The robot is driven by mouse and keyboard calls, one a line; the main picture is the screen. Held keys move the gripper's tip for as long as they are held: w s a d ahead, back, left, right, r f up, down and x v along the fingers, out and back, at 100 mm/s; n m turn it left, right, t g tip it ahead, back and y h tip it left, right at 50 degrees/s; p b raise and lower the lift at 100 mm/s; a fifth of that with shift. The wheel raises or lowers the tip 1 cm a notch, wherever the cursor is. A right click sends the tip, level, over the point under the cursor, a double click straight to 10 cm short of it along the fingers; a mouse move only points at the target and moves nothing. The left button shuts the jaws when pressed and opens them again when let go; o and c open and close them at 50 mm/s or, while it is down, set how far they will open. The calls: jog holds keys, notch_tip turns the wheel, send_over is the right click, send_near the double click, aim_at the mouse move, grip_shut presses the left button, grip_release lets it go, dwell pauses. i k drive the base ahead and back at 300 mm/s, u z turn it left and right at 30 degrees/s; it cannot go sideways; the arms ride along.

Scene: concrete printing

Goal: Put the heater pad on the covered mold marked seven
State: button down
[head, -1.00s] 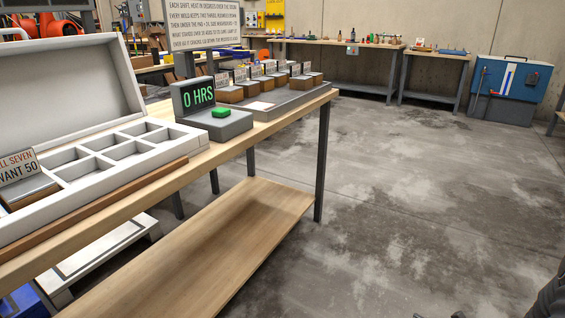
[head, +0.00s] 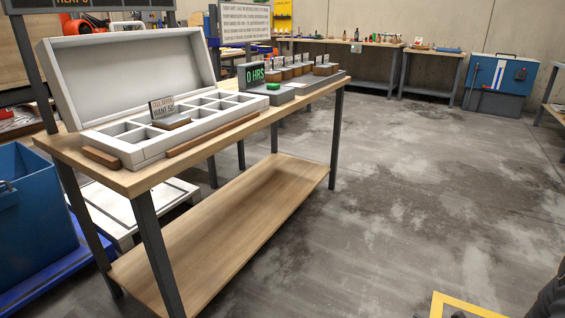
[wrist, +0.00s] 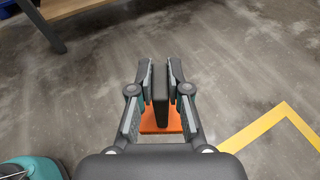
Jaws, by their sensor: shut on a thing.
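My gripper (wrist: 161,70) shows in the wrist view, shut on the dark upright handle of the heater pad. The orange plate of the heater pad (wrist: 160,122) shows beyond the handle, partly hidden by the fingers. It is over bare floor, away from the bench. In the head view, a small block with a grey top (head: 172,122) and a sign (head: 162,107) reading "CELL SEVEN, WANT 50" sits in the white compartment box (head: 128,152). The gripper and pad are not in the head view.
The white box has several empty cells and a raised lid (head: 130,75) on a wooden bench (head: 110,178). A "0 HRS" display with a green button (head: 273,86) and a row of labelled blocks stand farther right. A blue bin (head: 35,215) stands left. Open floor lies right.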

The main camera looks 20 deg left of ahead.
aim_at(172, 118)
jog(key=z, duration=0.05)
jog(key=k, duration=0.1)
jog(key=u, duration=2.15)
